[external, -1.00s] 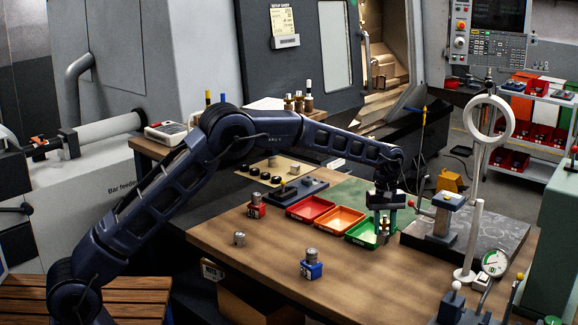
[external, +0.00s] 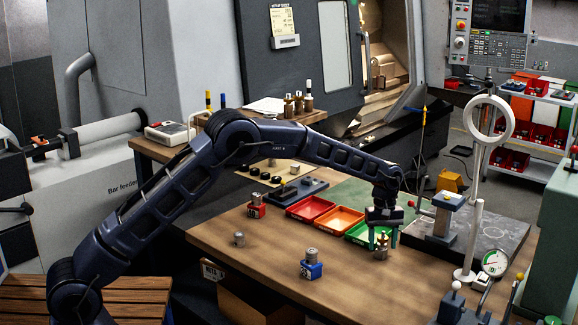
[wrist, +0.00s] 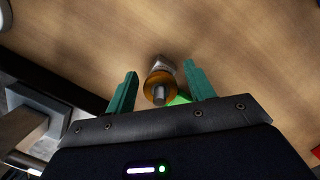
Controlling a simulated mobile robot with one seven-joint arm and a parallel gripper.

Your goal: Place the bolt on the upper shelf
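My gripper (external: 383,241) is over the wooden bench, pointing down, its two green fingers apart. A small brass and steel piece (external: 382,252), perhaps the bolt, stands on the bench between and below the fingers. In the wrist view this piece (wrist: 159,86) shows a grey round end, an orange-brown collar and a silver part beyond. There is a gap between it and each finger of my gripper (wrist: 161,84). A shelf rack (external: 537,97) with an upper and a lower level stands at the back right, holding coloured bins.
Red, orange and green trays (external: 340,220) lie behind my gripper. A blue block with a metal cylinder (external: 312,265), a red block (external: 256,206) and a small metal part (external: 239,239) stand on the bench. A ring lamp (external: 488,119) and dial gauge (external: 495,262) stand right.

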